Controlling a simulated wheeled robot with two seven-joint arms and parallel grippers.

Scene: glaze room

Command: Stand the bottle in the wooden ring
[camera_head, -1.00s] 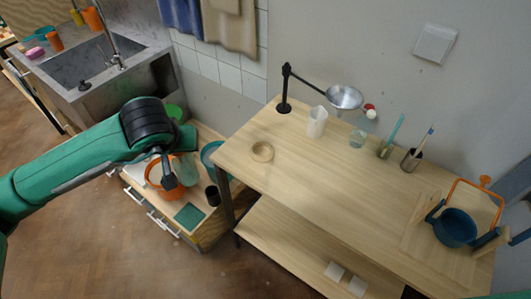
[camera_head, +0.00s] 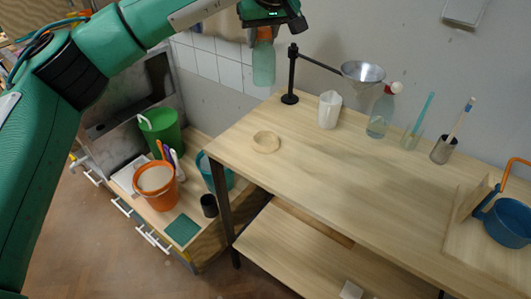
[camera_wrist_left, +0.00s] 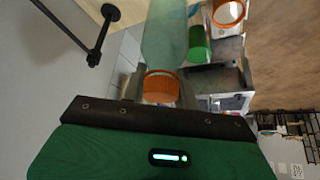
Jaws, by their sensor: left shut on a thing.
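A translucent teal bottle (camera_head: 263,65) with an orange cap hangs upright from my left gripper (camera_head: 265,26), which is shut on its top. In the left wrist view the bottle (camera_wrist_left: 165,35) and its orange cap (camera_wrist_left: 161,88) show in front of the gripper. The bottle is in the air beyond the back left edge of the table, above and clear of it. The wooden ring (camera_head: 254,145) lies flat and empty on the table's left part, lower in the picture than the bottle. My right gripper is not in view.
On the table (camera_head: 330,175) stand a black post (camera_head: 291,75) with a funnel (camera_head: 363,70), a white cup (camera_head: 329,110), a clear bottle (camera_head: 379,118) and brush holders. A blue pot (camera_head: 507,222) is at right. Buckets stand on the low cabinet at left. Table around the ring is clear.

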